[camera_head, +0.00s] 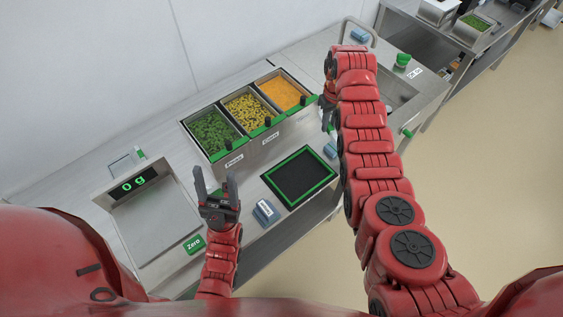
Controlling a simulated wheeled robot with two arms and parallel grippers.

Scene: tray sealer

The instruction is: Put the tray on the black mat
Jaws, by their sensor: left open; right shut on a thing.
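The black mat (300,177) with a green border lies bare on the steel counter. I cannot make out a tray for certain. My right gripper (326,112) is beyond the mat, beside the front right corner of the food bins. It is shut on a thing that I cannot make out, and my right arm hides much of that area. My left gripper (213,180) is open and empty, left of the mat, between the scale and the mat, with its fingers pointing away from me.
Three bins hold green (211,131), yellow (247,109) and orange food (281,93). A scale (160,220) reading 0 g stands at left. A blue labelled block (265,212) sits near the mat's front left. A sink (397,92) is at far right.

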